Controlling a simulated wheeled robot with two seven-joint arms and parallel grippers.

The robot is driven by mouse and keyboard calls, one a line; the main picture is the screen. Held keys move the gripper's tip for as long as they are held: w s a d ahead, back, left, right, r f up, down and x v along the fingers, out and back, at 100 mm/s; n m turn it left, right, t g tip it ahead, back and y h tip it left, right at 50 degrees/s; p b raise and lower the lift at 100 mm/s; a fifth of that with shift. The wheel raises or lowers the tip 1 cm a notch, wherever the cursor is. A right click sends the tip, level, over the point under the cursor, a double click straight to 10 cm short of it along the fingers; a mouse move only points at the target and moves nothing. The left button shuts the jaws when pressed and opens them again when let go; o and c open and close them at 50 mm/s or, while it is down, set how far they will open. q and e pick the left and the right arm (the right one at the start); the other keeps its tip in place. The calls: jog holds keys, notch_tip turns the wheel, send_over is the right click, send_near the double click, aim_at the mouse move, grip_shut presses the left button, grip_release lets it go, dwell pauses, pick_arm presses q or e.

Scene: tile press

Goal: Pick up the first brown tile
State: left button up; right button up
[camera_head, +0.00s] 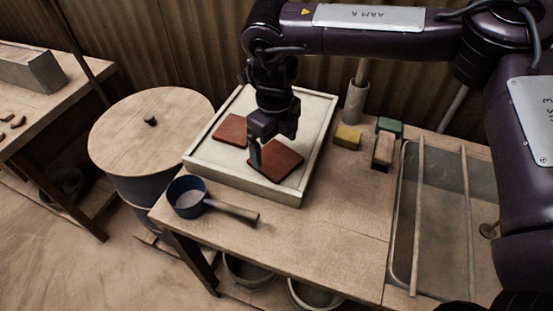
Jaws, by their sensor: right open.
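Two flat brown tiles lie in a pale, low-rimmed tray (240,184) on the wooden table. One brown tile (231,130) is at the tray's left. The other brown tile (283,162) is nearer the front right. My right gripper (272,156) points down over this nearer tile and is open. One finger reaches down at the tile's left edge; I cannot tell if it touches. The gripper and wrist hide part of the tray and a little of the tile. My left gripper is not in view.
A blue saucepan (187,197) stands at the table's front left, handle pointing right. Yellow (347,137) and green (389,126) sponges and a brush (383,151) lie right of the tray. A sink (440,220) with two bars is further right. A lidded barrel (150,125) stands left.

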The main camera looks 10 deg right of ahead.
aim_at(276, 158)
notch_tip(276, 158, down, 3)
jog(key=shift+d+f, duration=0.1)
jog(key=shift+f, duration=0.1)
jog(key=shift+c, duration=0.2)
jog(key=c, duration=0.7)
jog(key=shift+c, duration=0.2)
jog(key=shift+r, duration=0.2)
